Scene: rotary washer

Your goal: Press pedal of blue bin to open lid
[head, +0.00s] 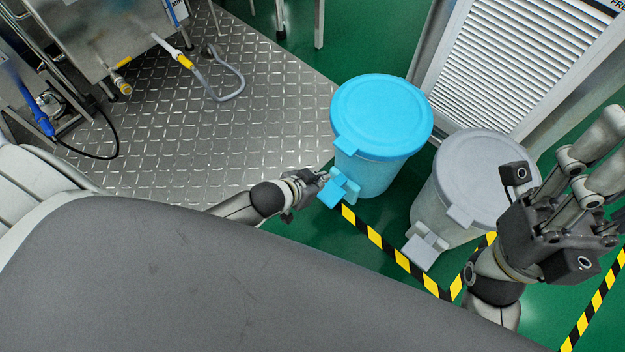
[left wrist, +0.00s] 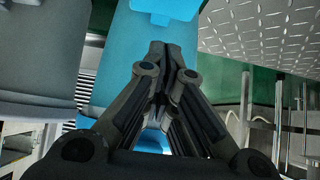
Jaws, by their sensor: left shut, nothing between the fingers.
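The blue bin (head: 366,170) stands upright on the green floor. Its round lid (head: 382,112) lies closed on top. Its blue pedal (head: 341,190) sticks out low at the front. My left gripper (head: 322,178) is shut and empty, its tips at the left side of the pedal; I cannot tell whether they touch. In the left wrist view the shut fingers (left wrist: 165,55) point at the blue bin body (left wrist: 112,60), and a brighter blue part shows at the top edge. My right gripper (head: 560,230) is at the right, over the grey bin's side; its finger opening is unclear.
A grey bin (head: 450,190) with its own pedal (head: 425,246) stands right of the blue bin. Yellow-black tape (head: 385,246) runs along the floor. A metal tread plate (head: 215,135) lies left. A louvred panel (head: 520,65) stands behind. My grey base fills the foreground.

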